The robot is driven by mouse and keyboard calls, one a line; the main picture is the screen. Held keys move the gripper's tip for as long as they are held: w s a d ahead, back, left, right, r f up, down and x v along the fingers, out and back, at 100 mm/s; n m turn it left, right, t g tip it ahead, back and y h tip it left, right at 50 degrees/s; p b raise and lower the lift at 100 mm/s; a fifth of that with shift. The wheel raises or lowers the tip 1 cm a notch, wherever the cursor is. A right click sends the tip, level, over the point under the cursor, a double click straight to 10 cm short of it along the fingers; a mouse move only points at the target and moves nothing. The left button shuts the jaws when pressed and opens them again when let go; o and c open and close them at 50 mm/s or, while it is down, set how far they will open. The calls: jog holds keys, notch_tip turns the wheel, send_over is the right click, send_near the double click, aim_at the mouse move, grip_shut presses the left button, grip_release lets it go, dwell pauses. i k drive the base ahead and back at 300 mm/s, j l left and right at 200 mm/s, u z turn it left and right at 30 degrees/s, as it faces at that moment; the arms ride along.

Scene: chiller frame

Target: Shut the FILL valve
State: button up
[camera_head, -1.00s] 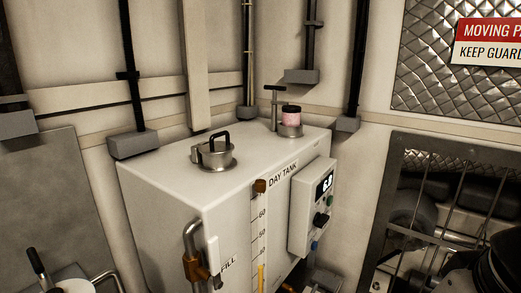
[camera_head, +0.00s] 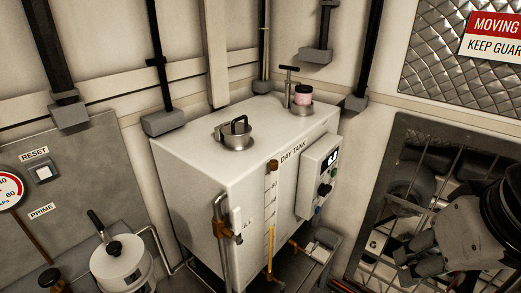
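The FILL valve is a brass body (camera_head: 220,229) on a bent metal pipe at the front left corner of the white day tank (camera_head: 200,180). A white upright lever (camera_head: 237,232) stands beside it and partly covers the FILL label. My gripper (camera_head: 404,264) is at the lower right, well apart from the valve, in front of the barred guard. Its fingers look close together, but I cannot tell whether they are open or shut.
A control box (camera_head: 318,180) sticks out from the tank front. A brass fitting (camera_head: 298,246) sits low to the right. At left are a white canister with a lever (camera_head: 120,262), a RESET button (camera_head: 43,172) and a gauge (camera_head: 8,190).

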aim_at(237, 213)
jog(key=u, duration=0.75)
